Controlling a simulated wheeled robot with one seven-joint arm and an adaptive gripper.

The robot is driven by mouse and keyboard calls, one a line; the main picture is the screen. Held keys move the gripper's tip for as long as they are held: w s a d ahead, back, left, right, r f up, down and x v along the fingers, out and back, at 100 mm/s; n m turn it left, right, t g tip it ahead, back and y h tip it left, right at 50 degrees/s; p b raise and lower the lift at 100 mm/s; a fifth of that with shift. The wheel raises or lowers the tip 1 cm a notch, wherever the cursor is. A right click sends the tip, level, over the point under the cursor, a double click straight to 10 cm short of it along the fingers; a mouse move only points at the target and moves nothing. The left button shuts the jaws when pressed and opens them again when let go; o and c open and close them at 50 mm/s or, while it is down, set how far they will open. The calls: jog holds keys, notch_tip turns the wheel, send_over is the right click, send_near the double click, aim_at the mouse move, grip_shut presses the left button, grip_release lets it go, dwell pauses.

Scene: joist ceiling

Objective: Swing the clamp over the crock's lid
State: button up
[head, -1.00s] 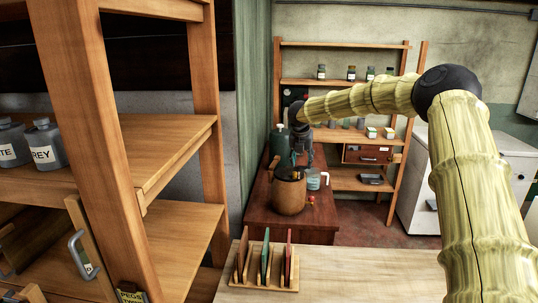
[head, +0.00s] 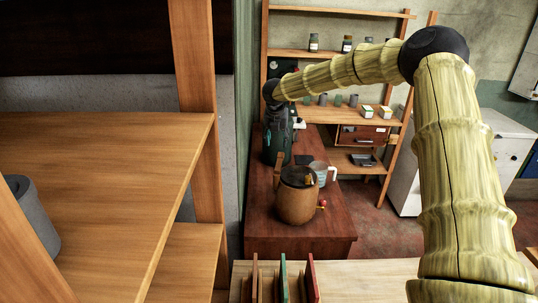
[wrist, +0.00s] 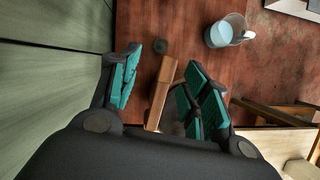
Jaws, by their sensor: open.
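The brown crock (head: 296,204) stands on the dark red bench (head: 300,238), with a dark lid (head: 298,176) on top. An upright wooden bar (head: 277,174), which looks like the clamp, stands at the crock's left edge. My gripper (head: 280,152) points down just behind and above this bar. In the wrist view my gripper (wrist: 160,98) is open, its teal-padded fingers on either side of a wooden bar (wrist: 160,92), with gaps visible. My gripper's body hides most of the crock in the wrist view.
A glass measuring cup (head: 324,173) with bluish contents stands behind right of the crock. A red ball (head: 322,203) shows at the crock's right side. A rack of upright coloured boards (head: 283,280) is in front; a green wall (head: 243,120) is close on the left.

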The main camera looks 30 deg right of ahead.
aim_at(281, 155)
jog(key=s+d+f+p, duration=0.1)
jog(key=s+f+p, duration=0.15)
jog(key=s, duration=0.25)
jog(key=w+f, duration=0.1)
jog(key=w, duration=0.1)
jog(key=w+f, duration=0.2)
jog(key=w+d+f, duration=0.1)
jog(key=w+f, duration=0.1)
jog(key=shift+f+p, duration=0.15)
jog(key=shift+p, duration=0.25)
jog(key=s+r, duration=0.2)
jog(key=s, duration=0.1)
jog(key=shift+s+d+r, duration=0.15)
jog(key=shift+r, duration=0.05)
jog(key=c, duration=0.9)
jog(key=shift+d, duration=0.1)
grip_shut()
jog(key=shift+w+a+f, duration=0.4)
jog(key=shift+w+a, duration=0.1)
jog(key=shift+w, duration=0.15)
jog(key=shift+s+d+f, duration=0.1)
jog(key=shift+d+f, duration=0.05)
jog(key=shift+d, duration=0.1)
jog(key=shift+a, duration=0.15)
